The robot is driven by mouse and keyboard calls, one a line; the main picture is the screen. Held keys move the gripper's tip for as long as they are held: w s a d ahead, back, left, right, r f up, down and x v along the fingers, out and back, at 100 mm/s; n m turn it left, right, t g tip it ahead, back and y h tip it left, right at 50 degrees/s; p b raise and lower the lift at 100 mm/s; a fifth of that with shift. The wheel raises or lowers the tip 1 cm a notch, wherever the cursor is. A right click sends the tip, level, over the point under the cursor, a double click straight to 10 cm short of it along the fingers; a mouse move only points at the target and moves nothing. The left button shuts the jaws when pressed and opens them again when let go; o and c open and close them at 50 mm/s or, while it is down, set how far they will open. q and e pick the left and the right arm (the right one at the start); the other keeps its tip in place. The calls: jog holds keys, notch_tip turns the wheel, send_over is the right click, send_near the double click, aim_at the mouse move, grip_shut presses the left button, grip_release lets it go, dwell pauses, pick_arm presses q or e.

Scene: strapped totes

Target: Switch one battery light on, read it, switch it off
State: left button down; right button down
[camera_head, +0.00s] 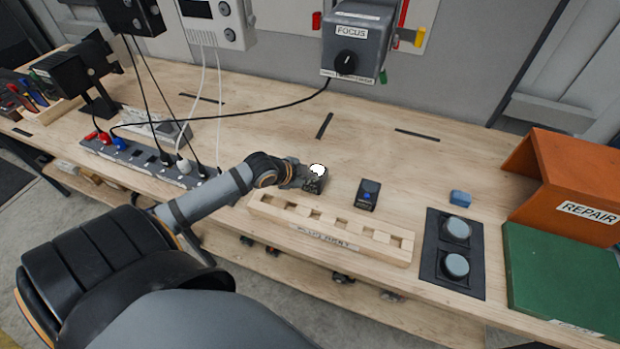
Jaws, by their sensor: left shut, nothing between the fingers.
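My left arm reaches in from the lower left over the bench. My left gripper (311,184) is shut and empty, at the back left end of the wooden slotted rack. A bright white, glowing round spot (317,169) shows right at the fingertips. It looks like a lit lamp, and the body under it is mostly hidden by the gripper. I cannot tell whether the fingers touch it. A small dark unit with a blue button (367,194) stands to the right, apart from the gripper, with no glow. My right gripper is out of view.
The wooden slotted rack (377,248) lies just in front of the gripper. A black panel with two round grey pads (437,271), a small blue block (460,198), an orange REPAIR bin (561,184) and a green board (556,280) are at right. A grey FOCUS box (357,40) hangs behind.

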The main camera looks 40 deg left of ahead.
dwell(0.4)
pick_arm(q)
jog(key=shift+f+b, duration=0.35)
jog(key=shift+f, duration=0.1)
jog(key=shift+r+p, duration=0.35)
jog(key=shift+p, duration=0.15)
notch_tip(320, 180, up, 6)
jog(key=p, duration=0.5)
jog(key=shift+p, duration=0.35)
